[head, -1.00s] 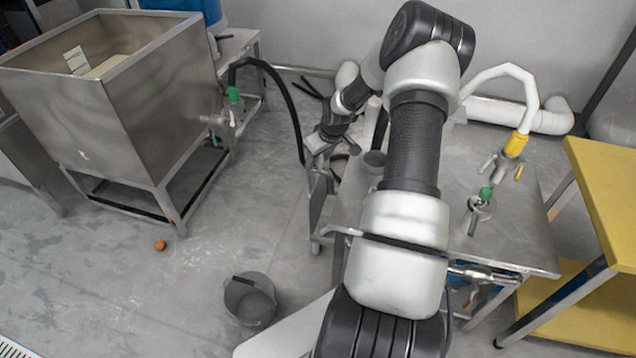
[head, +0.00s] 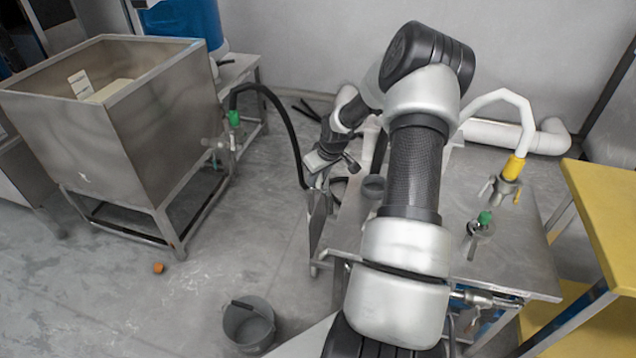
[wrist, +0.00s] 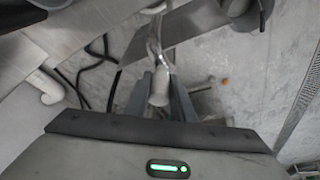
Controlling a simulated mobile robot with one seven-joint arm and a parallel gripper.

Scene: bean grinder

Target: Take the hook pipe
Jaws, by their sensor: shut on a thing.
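A pale, round-ended pipe piece, which I take for the hook pipe (wrist: 160,88), stands between the two fingers of my gripper (wrist: 160,78) in the wrist view. The fingers are shut on it. Its upper part runs up toward a pale cross piece at the top of that view. In the head view my gripper (head: 315,168) is beside the left edge of the steel table (head: 470,262), close to a black hose (head: 291,120). The held pipe is too small and too hidden there to make out fully.
A steel tank (head: 165,120) stands at the left, a grey bucket (head: 250,325) on the floor in front. A white curved pipe (head: 500,95) and a green-capped valve (head: 483,225) are on the table. A yellow table (head: 610,210) is at right. Floor between tank and table is mostly clear.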

